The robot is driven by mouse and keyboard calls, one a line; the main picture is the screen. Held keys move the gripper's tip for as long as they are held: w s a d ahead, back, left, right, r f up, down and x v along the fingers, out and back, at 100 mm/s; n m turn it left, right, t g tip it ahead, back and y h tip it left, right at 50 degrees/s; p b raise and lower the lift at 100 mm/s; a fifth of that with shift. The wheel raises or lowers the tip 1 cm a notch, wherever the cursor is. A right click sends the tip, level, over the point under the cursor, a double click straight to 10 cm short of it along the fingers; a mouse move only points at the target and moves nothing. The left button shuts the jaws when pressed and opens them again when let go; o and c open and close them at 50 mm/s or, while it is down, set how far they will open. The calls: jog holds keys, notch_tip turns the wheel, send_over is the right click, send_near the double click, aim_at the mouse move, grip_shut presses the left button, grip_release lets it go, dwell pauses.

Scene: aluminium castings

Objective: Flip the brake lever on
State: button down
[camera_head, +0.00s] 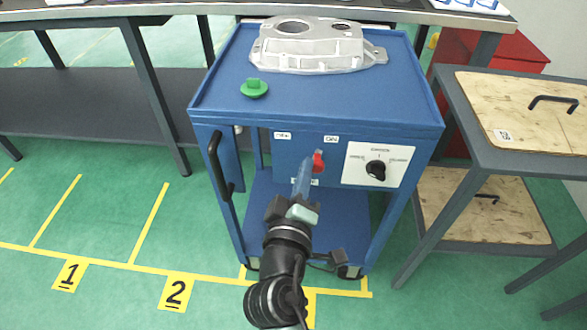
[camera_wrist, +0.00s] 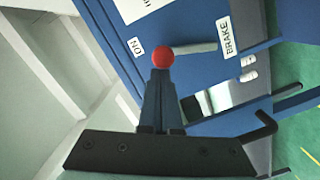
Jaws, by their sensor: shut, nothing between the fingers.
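The brake lever has a red knob (camera_head: 318,162) on the front of the blue cart, and the knob also shows in the wrist view (camera_wrist: 163,57). Its grey rod (camera_wrist: 195,49) runs from the knob towards the BRAKE label (camera_wrist: 227,37). The ON label (camera_wrist: 136,47) is close beyond the knob. My gripper (camera_head: 307,160) is shut and empty, with its tips just left of the knob in the head view. In the wrist view the fingertips (camera_wrist: 160,73) end right at the knob; whether they touch it is unclear.
A rotary switch (camera_head: 377,170) on a white panel is right of the lever. The cart top (camera_head: 215,85) carries a metal casting (camera_head: 310,47) and a green knob-like part (camera_head: 254,88). A black cart handle (camera_head: 218,165) is at left, and a wooden-topped table (camera_head: 525,110) stands close at right.

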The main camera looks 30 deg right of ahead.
jog(key=shift+s+d+m, duration=0.4)
jog(key=shift+d+m, duration=0.2)
jog(key=shift+m, duration=0.3)
